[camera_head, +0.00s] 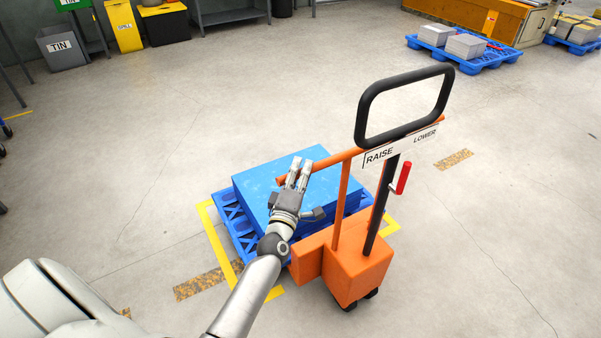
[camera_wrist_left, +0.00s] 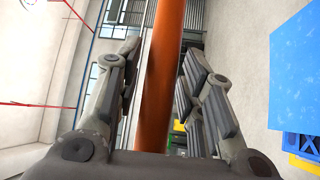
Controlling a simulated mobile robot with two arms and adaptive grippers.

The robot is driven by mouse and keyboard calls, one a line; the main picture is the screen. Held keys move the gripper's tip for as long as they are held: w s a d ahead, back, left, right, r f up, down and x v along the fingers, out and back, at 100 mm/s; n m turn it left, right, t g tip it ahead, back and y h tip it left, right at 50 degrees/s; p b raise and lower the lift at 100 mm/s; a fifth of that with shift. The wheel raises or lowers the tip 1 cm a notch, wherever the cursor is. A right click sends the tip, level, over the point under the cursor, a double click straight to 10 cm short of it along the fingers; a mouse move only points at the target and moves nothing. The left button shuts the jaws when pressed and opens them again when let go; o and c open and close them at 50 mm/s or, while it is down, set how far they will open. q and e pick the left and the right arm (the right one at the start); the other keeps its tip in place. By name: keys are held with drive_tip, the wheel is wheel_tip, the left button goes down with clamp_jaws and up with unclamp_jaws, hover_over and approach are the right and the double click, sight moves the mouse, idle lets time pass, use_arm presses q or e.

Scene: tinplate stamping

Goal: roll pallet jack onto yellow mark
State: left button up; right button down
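The orange pallet jack (camera_head: 358,272) stands upright on the floor, with a black loop handle (camera_head: 364,118), a red lever (camera_head: 402,178) and a RAISE/LOWER plate. A blue pallet (camera_head: 232,222) bearing a blue stack (camera_head: 285,170) sits right in front of it; the forks are hidden. Yellow mark lines (camera_head: 217,238) on the floor show around the pallet's near side and corners. My left gripper (camera_head: 298,172) is at the left end of the orange crossbar. In the left wrist view the crossbar (camera_wrist_left: 166,75) runs between its open fingers, with gaps on both sides. My right gripper is out of view.
Another blue pallet (camera_head: 478,63) with grey stacks stands at the back right, near an orange machine (camera_head: 470,14). A grey TIN bin (camera_head: 61,48) and yellow containers (camera_head: 124,25) stand at the back left. Floor around the jack is clear, with worn tape patches (camera_head: 454,160).

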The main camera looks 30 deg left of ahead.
use_arm(q)
clamp_jaws()
drive_tip(key=shift+w+a, duration=0.35)
drive_tip(key=shift+a, duration=0.25)
drive_tip(key=shift+w+a, duration=0.35)
drive_tip(key=shift+a, duration=0.25)
drive_tip(key=shift+o, duration=0.5)
unclamp_jaws()
drive_tip(key=shift+o, duration=1.1)
drive_tip(key=shift+s+d, duration=0.1)
drive_tip(key=shift+d, duration=0.1)
drive_tip(key=v, duration=1.2)
drive_tip(key=shift+b, duration=0.35)
